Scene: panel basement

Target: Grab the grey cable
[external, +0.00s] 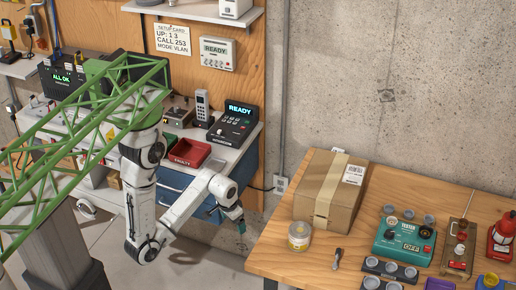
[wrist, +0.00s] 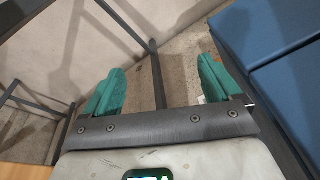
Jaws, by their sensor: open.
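My gripper (external: 240,221) hangs low in the gap between the blue-fronted bench and the wooden table. In the wrist view its two teal fingers (wrist: 161,66) are wide apart, with nothing held between them. I cannot pick out a grey cable with certainty. A thin dark cord (external: 262,188) runs to the wall outlet (external: 281,184), above and to the right of my gripper, apart from it. Its colour is too small to tell. Several cords (external: 54,28) hang at the upper left wall panel.
The wooden table (external: 272,250) at right carries a cardboard box (external: 321,207), a jar (external: 299,236) and a teal tester (external: 404,243). The blue drawers (wrist: 275,40) stand close to the right finger. A dark bar (wrist: 157,78) shows beyond the fingers. A red tray (external: 189,153) sits on the bench.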

